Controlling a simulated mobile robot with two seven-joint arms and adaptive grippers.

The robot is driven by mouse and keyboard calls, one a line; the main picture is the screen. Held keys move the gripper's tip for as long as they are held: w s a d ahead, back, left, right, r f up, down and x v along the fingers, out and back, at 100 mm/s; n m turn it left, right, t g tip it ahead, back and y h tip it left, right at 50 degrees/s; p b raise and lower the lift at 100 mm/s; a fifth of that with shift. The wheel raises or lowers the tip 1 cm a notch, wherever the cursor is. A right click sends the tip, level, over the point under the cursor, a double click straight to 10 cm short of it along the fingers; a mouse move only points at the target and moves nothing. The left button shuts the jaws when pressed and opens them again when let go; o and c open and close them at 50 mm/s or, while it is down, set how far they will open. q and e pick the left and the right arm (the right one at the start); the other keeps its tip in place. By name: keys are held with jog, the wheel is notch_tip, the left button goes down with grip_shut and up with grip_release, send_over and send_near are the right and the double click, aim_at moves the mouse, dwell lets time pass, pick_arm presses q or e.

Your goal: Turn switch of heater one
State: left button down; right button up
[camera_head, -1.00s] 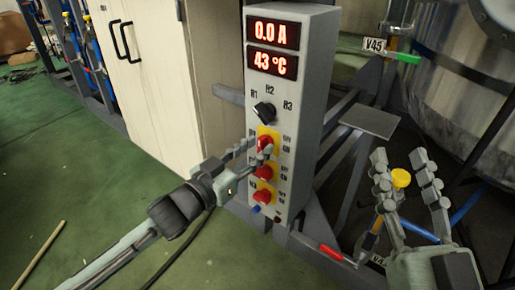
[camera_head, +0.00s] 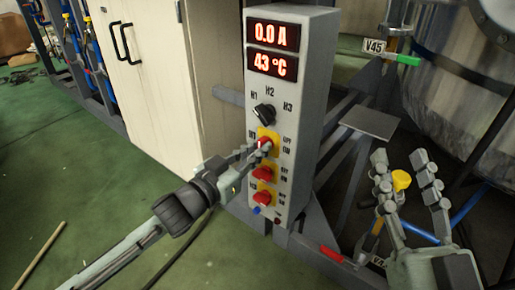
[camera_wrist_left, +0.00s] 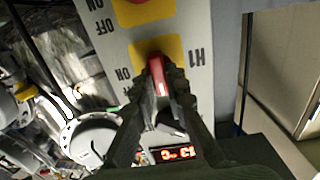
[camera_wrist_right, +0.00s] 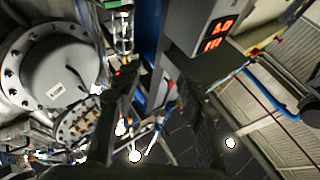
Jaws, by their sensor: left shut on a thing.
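The control box (camera_head: 311,110) stands upright in the head view, with displays reading 0.0 A and 43 °C. Below a black selector knob (camera_head: 264,112) are three red switches on yellow plates. The top one is the heater one switch (camera_head: 264,143), labelled H1 in the left wrist view (camera_wrist_left: 156,68). My left gripper (camera_head: 258,150) is shut on this red switch, its fingers on both sides of the handle. The middle switch (camera_head: 263,174) and the bottom switch (camera_head: 262,198) are untouched. My right gripper (camera_head: 410,178) is open and empty, right of the box.
A yellow knob (camera_head: 401,180) shows between my right gripper's fingers, seemingly behind them. A V45 valve with a green handle (camera_head: 408,59) and a large metal tank (camera_head: 455,100) are at the right. A beige cabinet (camera_head: 150,80) stands left of the box.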

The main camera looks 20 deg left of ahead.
jog(key=w+d+f+g+h+p, duration=0.1)
jog(key=d+f+g+h+p, duration=0.2)
jog(key=f, duration=0.5)
jog(key=d+f+g+h+p, duration=0.1)
jog(key=d+f+g+h, duration=0.1)
jog(key=d+f+g, duration=0.35)
pick_arm(q)
jog(key=shift+s+d+f+m+p, duration=0.15)
jog(key=shift+m+p, duration=0.85)
jog(key=shift+m, duration=3.35)
jog(key=shift+w+d+f+m+p, duration=0.1)
jog(key=shift+m+p, duration=0.85)
jog(key=shift+m, duration=3.4)
pick_arm(e)
jog(key=s+d+f+m+g+h, duration=0.2)
jog(key=s+d+f+g+h, duration=0.2)
jog(key=s+d+f+g, duration=0.5)
jog(key=shift+s+d+f+h, duration=0.4)
jog(key=shift+s+d+f, duration=0.55)
jog(key=shift+s+f, duration=1.15)
pick_arm(q)
jog(key=shift+m, duration=0.3)
pick_arm(e)
jog(key=shift+w+f+g, duration=0.1)
jog(key=shift+f+g, duration=0.1)
jog(key=shift+g, duration=0.15)
